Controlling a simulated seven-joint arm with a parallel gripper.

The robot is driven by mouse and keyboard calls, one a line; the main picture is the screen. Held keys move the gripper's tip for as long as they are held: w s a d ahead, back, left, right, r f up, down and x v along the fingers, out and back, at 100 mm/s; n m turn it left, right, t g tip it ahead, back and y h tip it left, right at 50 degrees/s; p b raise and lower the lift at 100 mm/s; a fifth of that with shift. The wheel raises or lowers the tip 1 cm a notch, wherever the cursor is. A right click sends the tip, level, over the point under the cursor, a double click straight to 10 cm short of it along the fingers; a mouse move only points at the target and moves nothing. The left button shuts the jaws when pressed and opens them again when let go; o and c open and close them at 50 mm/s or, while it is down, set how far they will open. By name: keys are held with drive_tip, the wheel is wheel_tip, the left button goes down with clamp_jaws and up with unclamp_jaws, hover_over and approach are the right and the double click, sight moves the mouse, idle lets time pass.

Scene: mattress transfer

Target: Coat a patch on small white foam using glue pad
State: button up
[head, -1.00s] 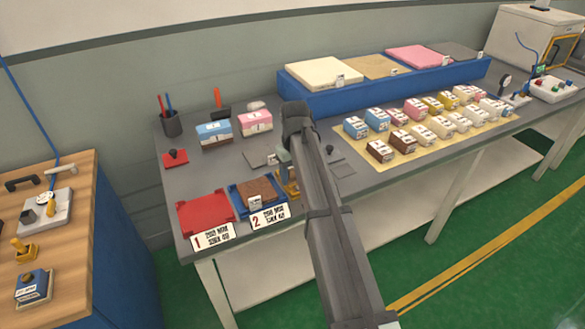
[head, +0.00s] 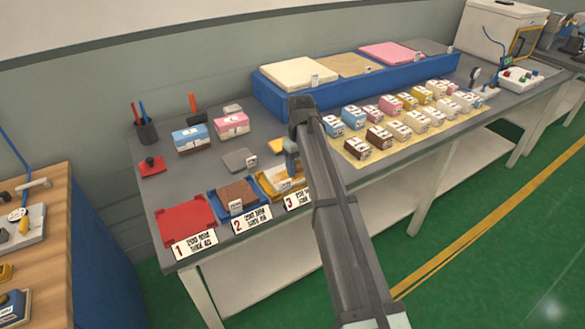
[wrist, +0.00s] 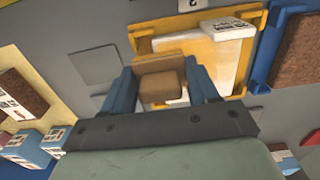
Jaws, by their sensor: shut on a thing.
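My gripper (wrist: 163,88) is shut on a brown block (wrist: 160,82), which looks like the glue pad; its blue fingers press both sides. In the head view my gripper (head: 291,165) is over the yellow tray (head: 262,186) at station 3, partly hidden by my arm. The small white foam (wrist: 218,52) lies in this yellow tray (wrist: 250,22) in the wrist view. The block overlaps the foam's near side in the picture; I cannot tell whether they touch. Any coated patch is hidden or too small to tell.
Left of the yellow tray are a blue tray (head: 217,203) with brown foam and a red tray (head: 185,224). A grey square (head: 239,160) lies behind. Labelled foam blocks (head: 400,130) stand in rows to the right. A blue stand (head: 345,98) with sheets is at the back.

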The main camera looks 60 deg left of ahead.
sight(272, 175)
drive_tip(key=shift+w+a, duration=0.3)
drive_tip(key=shift+a, duration=0.85)
drive_tip(key=shift+s+d, duration=0.2)
drive_tip(key=shift+s, duration=4.9)
drive_tip(key=shift+a, duration=1.1)
drive_tip(key=shift+w+d, duration=0.15)
drive_tip(key=shift+w, duration=4.8)
drive_tip(key=shift+w+r, duration=0.1)
drive_tip(key=shift+r, duration=0.05)
wheel_tip(272, 175, up, 8)
